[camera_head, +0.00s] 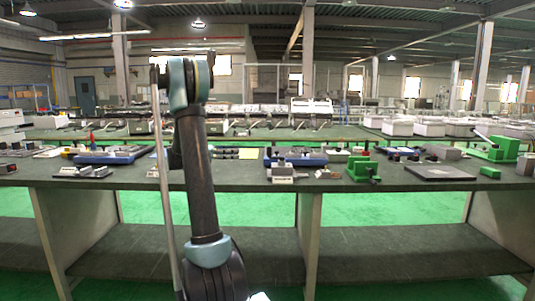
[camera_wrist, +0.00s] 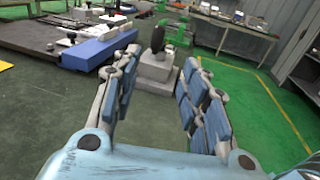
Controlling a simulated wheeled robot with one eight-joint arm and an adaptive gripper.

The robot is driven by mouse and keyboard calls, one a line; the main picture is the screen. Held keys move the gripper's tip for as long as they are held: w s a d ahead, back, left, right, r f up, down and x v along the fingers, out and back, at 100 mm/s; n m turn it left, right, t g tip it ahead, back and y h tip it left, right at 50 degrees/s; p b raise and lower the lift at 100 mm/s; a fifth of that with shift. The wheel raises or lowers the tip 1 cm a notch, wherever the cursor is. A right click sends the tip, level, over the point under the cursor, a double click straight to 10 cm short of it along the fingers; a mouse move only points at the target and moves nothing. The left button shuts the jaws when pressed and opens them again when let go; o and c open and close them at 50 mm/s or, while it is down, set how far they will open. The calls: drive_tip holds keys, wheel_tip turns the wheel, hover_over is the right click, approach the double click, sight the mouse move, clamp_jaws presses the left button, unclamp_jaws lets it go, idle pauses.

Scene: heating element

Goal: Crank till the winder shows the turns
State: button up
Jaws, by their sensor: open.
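In the wrist view a grey block-shaped device (camera_wrist: 155,68) with an upright black handle (camera_wrist: 157,38) stands on the dark bench top, beyond and between my fingers. It looks like a cranked winder, but no turns reading can be made out. My gripper (camera_wrist: 161,62) is open, with its two blue-padded fingers wide apart and nothing between the pads. The fingers appear apart from the device. In the head view my arm stands in front of the bench, and my gripper is hidden there.
A blue-edged tray (camera_wrist: 100,48) lies left of the device in the wrist view, with a green fixture (camera_wrist: 176,30) behind. In the head view the bench carries a green clamp (camera_head: 361,169), a dark plate (camera_head: 440,173) and a larger green lever machine (camera_head: 494,149) at right.

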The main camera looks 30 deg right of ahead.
sight(269, 156)
drive_tip(key=x, duration=1.7)
drive_tip(key=shift+w+d+r, duration=0.2)
drive_tip(key=shift+w+d, duration=0.05)
drive_tip(key=shift+w, duration=0.05)
clamp_jaws()
